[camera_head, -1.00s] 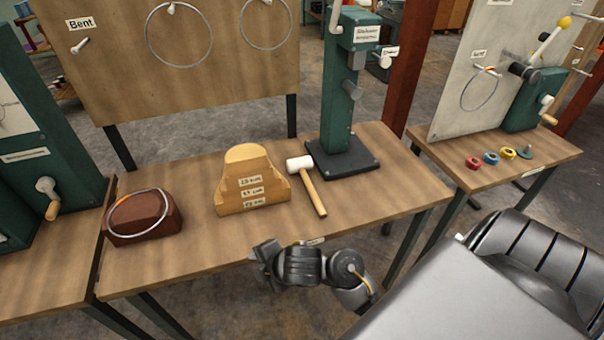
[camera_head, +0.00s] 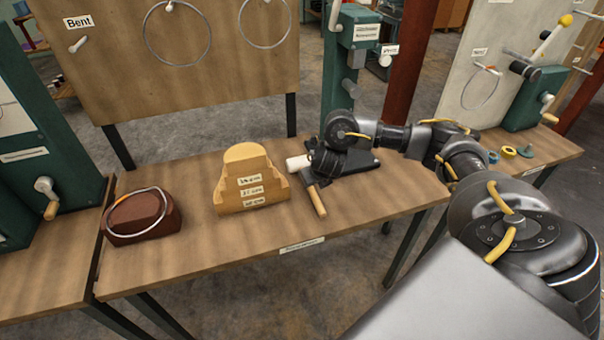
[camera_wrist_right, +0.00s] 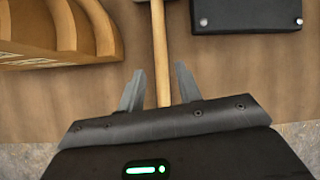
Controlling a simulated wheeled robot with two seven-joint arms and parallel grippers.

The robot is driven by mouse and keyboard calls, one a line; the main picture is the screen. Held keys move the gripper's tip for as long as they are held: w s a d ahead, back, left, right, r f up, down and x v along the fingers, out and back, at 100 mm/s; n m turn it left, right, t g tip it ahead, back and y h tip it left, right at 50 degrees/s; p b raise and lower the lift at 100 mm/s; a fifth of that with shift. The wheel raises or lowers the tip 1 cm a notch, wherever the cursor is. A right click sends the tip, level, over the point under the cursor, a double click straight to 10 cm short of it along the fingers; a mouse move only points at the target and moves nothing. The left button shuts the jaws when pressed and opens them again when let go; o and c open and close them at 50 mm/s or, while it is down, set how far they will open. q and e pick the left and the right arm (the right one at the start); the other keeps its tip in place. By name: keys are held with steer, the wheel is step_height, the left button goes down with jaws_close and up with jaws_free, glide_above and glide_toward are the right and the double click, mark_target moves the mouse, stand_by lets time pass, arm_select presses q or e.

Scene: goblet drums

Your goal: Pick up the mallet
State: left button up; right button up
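The mallet lies on the middle workbench, with its white head (camera_head: 296,163) toward the back and its wooden handle (camera_head: 317,201) pointing toward the front edge. My right gripper (camera_head: 310,178) is over the mallet and hides part of it. In the right wrist view the gripper (camera_wrist_right: 160,90) is open, with one finger on each side of the handle (camera_wrist_right: 160,45). A gap shows between the handle and each finger. The mallet's head is mostly cut off at the top of that view. My left gripper is not in view.
A stepped wooden block (camera_head: 250,180) stands just left of the mallet. A green bending device (camera_head: 345,80) rises behind it, its dark base (camera_wrist_right: 245,15) right of the handle. A brown block (camera_head: 135,225) with a metal ring sits at the left. The bench front is clear.

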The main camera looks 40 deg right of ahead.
mark_target(313, 193)
steer(key=x, duration=0.4)
steer(key=shift+b, duration=0.4)
steer(key=shift+x, duration=3.05)
steer(key=shift+w+r, duration=0.1)
steer(key=shift+w, duration=0.1)
